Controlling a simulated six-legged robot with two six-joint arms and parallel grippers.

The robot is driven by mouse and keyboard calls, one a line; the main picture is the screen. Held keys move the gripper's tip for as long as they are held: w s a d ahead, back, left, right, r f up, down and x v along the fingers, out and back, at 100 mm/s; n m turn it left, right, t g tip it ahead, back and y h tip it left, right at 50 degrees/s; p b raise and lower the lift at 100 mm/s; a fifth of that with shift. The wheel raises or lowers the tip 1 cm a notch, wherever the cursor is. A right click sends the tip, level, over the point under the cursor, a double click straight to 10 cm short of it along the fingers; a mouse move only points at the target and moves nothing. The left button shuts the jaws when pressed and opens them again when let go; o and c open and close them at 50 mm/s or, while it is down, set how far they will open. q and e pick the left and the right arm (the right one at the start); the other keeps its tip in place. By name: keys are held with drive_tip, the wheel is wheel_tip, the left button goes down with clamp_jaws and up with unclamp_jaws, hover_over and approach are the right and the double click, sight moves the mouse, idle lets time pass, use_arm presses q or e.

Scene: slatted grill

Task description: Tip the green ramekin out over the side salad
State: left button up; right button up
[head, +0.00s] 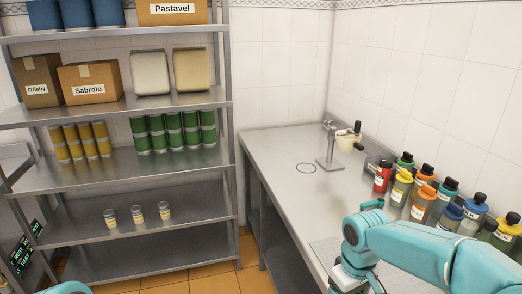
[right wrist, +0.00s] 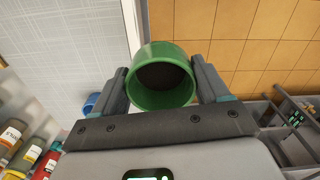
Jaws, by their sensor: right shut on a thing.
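The green ramekin (right wrist: 150,98) is between the two fingers of my right gripper (right wrist: 162,80) in the right wrist view. The fingers press on its left and right sides, and its open mouth faces the camera. The inside looks dark; I cannot tell what is in it. In the head view my right arm comes in from the lower right, and its gripper and the ramekin are hidden or below the frame. I cannot make out the side salad in either view. My left gripper is not in view.
A steel counter (head: 270,150) runs along the right wall, with a tap stand (head: 329,150) and a row of coloured bottles (head: 424,200). Its middle is mostly clear. A shelf rack (head: 110,170) with cans and boxes stands left. A blue object (right wrist: 91,103) sits left of the ramekin.

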drive_tip(key=m, duration=0.3)
drive_tip(key=shift+w, duration=0.2)
drive_tip(key=shift+w+m, duration=0.15)
drive_tip(key=shift+m, duration=0.85)
drive_tip(key=shift+s+f, duration=0.2)
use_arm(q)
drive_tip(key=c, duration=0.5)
use_arm(e)
drive_tip(key=s+f, duration=0.1)
drive_tip(key=f, duration=0.1)
drive_tip(key=s+f, duration=0.2)
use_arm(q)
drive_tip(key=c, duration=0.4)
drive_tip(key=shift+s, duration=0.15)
use_arm(e)
drive_tip(key=shift+s+f, duration=0.2)
drive_tip(key=shift+s, duration=0.2)
